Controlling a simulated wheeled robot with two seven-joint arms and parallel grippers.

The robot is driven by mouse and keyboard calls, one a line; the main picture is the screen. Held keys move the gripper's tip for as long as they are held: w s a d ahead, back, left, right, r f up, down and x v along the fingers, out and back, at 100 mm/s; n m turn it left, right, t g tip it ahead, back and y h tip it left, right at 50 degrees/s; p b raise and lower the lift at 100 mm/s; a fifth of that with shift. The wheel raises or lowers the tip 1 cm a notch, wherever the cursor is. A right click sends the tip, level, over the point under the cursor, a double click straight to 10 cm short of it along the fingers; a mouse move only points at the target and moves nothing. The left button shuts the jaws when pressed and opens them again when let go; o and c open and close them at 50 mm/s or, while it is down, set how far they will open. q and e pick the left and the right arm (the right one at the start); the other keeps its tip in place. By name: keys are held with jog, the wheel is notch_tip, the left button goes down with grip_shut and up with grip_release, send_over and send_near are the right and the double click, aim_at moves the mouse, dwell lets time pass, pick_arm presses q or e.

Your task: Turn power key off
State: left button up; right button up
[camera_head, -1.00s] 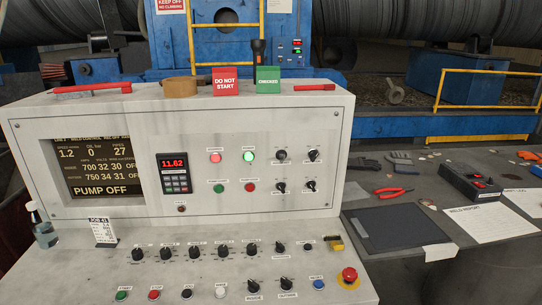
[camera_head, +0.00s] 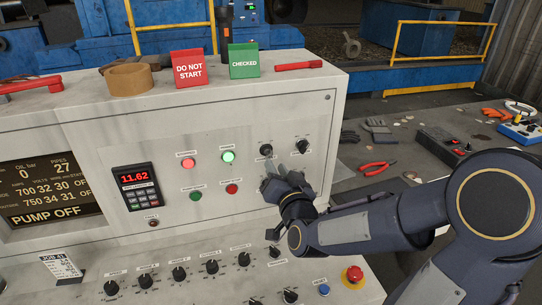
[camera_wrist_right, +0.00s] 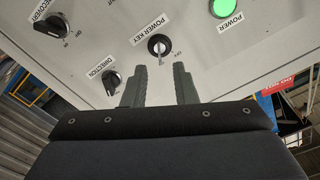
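The power key (camera_head: 265,150) is a small black switch on the upright face of the white console, right of the lit green power lamp (camera_head: 228,157). In the wrist view the power key (camera_wrist_right: 158,46) sits under its "POWER KEY" label, with "OFF" printed beside it. I cannot read its setting for certain. My right gripper (camera_head: 284,178) is close to the panel, just below the key in the head view. In the wrist view the gripper (camera_wrist_right: 160,70) is open, its two fingers apart and pointing at the key; contact is not visible. My left gripper is not in view.
The direction knob (camera_head: 303,146) is right of the key. The recovery knob (camera_wrist_right: 53,25) shows in the wrist view. A red emergency button (camera_head: 354,274) stands on the lower desk. Red pliers (camera_head: 378,168) and gloves lie on the table at right.

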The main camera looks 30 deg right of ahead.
aim_at(268, 154)
jog(key=p+x, duration=0.1)
jog(key=x, duration=0.4)
jog(key=shift+w+d, duration=0.1)
jog(key=shift+w, duration=0.1)
grip_shut()
